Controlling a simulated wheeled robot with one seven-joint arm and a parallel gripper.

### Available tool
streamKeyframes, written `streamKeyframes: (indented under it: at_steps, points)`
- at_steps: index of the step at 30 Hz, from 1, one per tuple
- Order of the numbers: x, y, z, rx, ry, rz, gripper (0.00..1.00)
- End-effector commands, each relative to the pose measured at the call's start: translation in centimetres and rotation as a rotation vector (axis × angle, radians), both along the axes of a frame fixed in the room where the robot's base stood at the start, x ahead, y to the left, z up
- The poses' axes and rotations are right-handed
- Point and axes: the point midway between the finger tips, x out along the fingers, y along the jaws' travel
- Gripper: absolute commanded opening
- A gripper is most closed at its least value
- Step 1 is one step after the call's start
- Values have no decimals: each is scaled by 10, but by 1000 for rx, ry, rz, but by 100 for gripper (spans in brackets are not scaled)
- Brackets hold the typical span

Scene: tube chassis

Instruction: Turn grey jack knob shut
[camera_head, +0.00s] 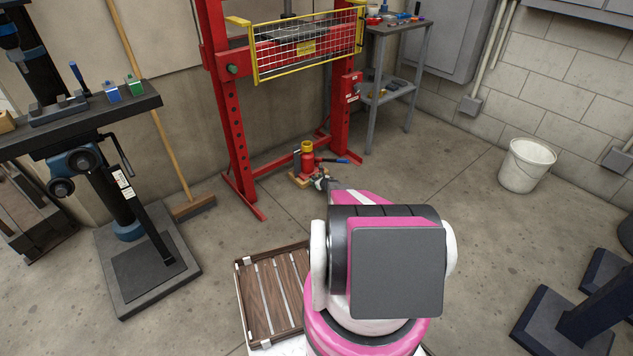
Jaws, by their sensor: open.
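A red bottle jack (307,160) with a yellow top stands upright on a small wooden base on the concrete floor, in front of the red press frame. A blue-tipped handle (334,161) sticks out to its right. My arm reaches forward from the bottom of the view. My gripper (321,184) is small in the view, at the near right side of the jack's base. It is open. I cannot make out the grey knob at this size, nor tell whether the fingers are around it or touching it.
The red press frame (239,142) with a yellow mesh guard (305,45) rises behind the jack. A drill press base (146,262) and a broom (192,207) stand left. A slatted wooden tray (258,290) lies before me. A white bucket (526,166) stands right, with clear floor between.

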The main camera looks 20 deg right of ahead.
Motion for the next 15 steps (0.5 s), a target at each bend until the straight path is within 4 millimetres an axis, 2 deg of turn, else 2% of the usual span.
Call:
streamKeyframes:
  at_steps: [2,5,6,7,15]
  points:
    - [0,0,0,0,0,0,60]
    - [0,0,0,0,0,0,31]
    - [0,0,0,0,0,0,18]
    - [0,0,0,0,0,0,12]
    - [0,0,0,13,4,0,12]
